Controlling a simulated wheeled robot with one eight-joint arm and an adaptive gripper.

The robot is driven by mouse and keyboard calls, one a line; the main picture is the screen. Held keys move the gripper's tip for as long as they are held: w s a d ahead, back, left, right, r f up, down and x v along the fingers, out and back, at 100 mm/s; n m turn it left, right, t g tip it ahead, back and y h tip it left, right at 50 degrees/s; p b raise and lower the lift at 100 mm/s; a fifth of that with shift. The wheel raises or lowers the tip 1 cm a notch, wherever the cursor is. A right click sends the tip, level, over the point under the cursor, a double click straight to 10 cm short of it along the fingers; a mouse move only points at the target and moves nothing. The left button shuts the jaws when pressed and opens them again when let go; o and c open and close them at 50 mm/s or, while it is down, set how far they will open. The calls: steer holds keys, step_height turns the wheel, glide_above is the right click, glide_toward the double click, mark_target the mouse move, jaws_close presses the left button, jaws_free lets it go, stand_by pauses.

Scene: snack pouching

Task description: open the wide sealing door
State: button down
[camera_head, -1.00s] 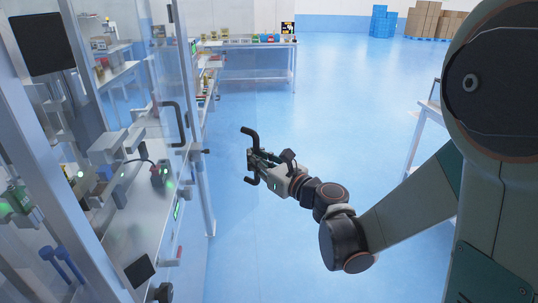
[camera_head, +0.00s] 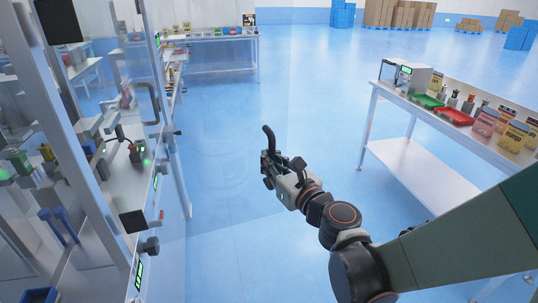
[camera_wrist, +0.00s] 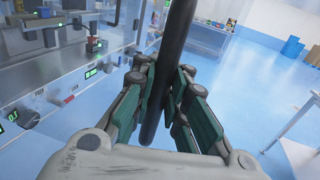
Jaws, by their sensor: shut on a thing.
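A black bar handle (camera_head: 268,138) stands out in the open floor space right of the machine. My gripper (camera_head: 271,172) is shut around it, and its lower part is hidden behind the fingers. In the wrist view the handle (camera_wrist: 176,45) runs between the green-padded fingers of my gripper (camera_wrist: 163,95). The clear door panel that carries it is very hard to make out, so I cannot tell its exact angle. A second black handle (camera_head: 150,104) sits on the machine's clear front at the left.
The machine (camera_head: 105,190) with its worktop and small devices fills the left side. A white table (camera_head: 412,165) with trays and snack packs stands at the right. Another table (camera_head: 215,65) is at the back. Blue floor between them is clear.

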steer(key=shift+v, duration=0.95)
steer(key=shift+s+a, duration=0.1)
steer(key=shift+a, duration=0.05)
steer(key=c, duration=1.6)
jaws_free()
steer(key=shift+o, duration=0.2)
steer(key=shift+s, duration=0.1)
steer(key=v, duration=1.2)
